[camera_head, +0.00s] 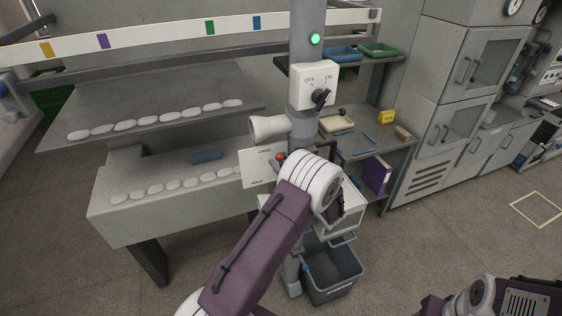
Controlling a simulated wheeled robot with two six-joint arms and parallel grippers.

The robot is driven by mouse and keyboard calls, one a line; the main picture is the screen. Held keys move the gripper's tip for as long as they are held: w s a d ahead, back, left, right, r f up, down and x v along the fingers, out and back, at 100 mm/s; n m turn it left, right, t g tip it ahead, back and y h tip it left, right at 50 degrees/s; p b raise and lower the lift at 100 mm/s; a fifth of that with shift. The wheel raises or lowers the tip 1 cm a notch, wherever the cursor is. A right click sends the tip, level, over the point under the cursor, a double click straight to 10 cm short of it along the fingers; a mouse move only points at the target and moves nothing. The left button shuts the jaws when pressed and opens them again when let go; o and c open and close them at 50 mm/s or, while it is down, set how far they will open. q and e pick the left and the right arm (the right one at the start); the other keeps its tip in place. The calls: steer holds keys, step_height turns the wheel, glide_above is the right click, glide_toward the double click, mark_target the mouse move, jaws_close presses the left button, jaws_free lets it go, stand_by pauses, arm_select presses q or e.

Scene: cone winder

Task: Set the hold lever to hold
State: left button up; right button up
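A small red knob (281,157), apparently the hold lever's end, shows at the plate's upper right edge, near the OPEN label. The rest of the lever is hidden behind my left arm. My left gripper (345,212) is just right of the column, beyond my white wrist, and partly hidden. I cannot tell whether its fingers are apart. My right arm shows only at the bottom right; its gripper is out of view.
The column (307,40) bears a green lamp (315,39), an OFF/ON switch box (314,85) and a cream cone (269,128). A grey bin (331,272) stands below. A shelf with a purple binder (377,174) is at right. Open floor lies at far right.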

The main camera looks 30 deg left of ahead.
arm_select(q)
steer(key=shift+d, duration=0.15)
jaws_close()
